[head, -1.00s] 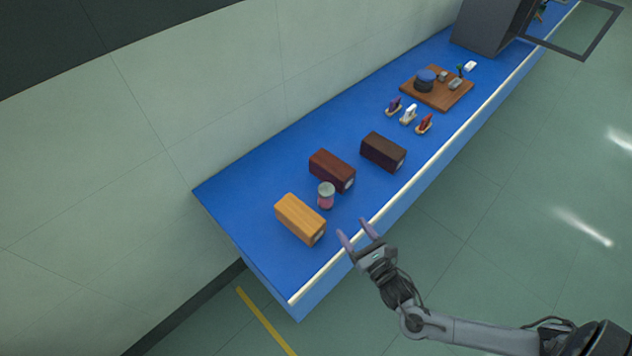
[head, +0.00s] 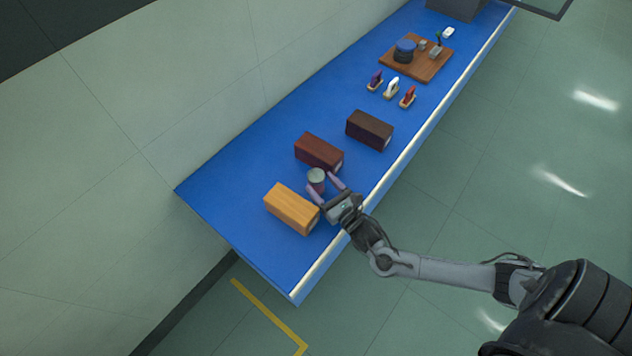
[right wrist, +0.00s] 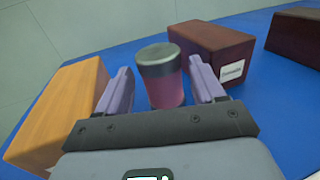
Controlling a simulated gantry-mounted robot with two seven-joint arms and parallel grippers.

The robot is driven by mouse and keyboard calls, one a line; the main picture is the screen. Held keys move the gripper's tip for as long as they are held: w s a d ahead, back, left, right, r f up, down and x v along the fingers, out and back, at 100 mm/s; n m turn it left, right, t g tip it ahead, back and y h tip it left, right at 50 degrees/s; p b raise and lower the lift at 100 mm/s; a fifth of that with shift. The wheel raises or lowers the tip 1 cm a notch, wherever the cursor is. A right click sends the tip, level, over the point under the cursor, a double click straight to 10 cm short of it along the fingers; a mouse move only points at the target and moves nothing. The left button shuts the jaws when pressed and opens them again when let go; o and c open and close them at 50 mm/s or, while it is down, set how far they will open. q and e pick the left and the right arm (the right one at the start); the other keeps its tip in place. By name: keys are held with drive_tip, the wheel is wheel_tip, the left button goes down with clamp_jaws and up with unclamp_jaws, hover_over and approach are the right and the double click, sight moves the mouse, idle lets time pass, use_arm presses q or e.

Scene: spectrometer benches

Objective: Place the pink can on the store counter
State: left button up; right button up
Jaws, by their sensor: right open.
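The pink can (head: 317,181), with a grey lid, stands upright on the blue counter (head: 232,186) between a yellow-orange box and a dark red box. My right gripper (head: 324,182) is open, with its purple fingers reaching to either side of the can. In the right wrist view the can (right wrist: 162,78) stands between the two open fingers (right wrist: 160,92), with a gap showing on each side, so it is not gripped. My left gripper is not in view.
The yellow-orange box (head: 291,208) is close on the can's left, the dark red box (head: 318,152) close behind it. A dark brown box (head: 369,130), several small stands and a wooden board (head: 416,68) lie farther along. The counter's near left end is clear.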

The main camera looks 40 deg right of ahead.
sight(312, 173)
drive_tip(key=w, duration=0.5)
drive_tip(key=shift+w+d+b, duration=0.25)
drive_tip(key=shift+w+b, duration=0.05)
drive_tip(key=shift+w, duration=0.1)
drive_tip(key=c, duration=0.8)
